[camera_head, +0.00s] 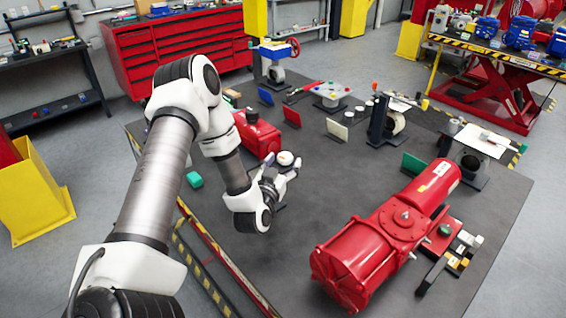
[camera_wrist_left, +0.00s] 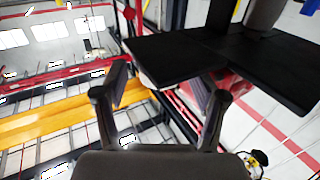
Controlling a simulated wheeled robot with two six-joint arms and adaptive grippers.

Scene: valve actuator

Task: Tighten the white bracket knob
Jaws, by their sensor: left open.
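A small white round piece, which looks like the white bracket knob (camera_head: 286,158), shows just past my left gripper (camera_head: 283,168) in the head view. The gripper is open at the near side of that piece, its fingers spread; I cannot tell whether they touch it. In the left wrist view the open fingers of my left gripper (camera_wrist_left: 162,105) frame a dark flat plate (camera_wrist_left: 185,60). A white edge shows under the plate's left end. Nothing is clearly held between the fingers. The bracket's base is mostly hidden by my arm. My right gripper is not in view.
A large red actuator (camera_head: 405,215) lies on the dark table (camera_head: 300,225) to the right. A smaller red housing (camera_head: 257,133) stands close behind my left wrist. Several small brackets and coloured plates stand towards the back.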

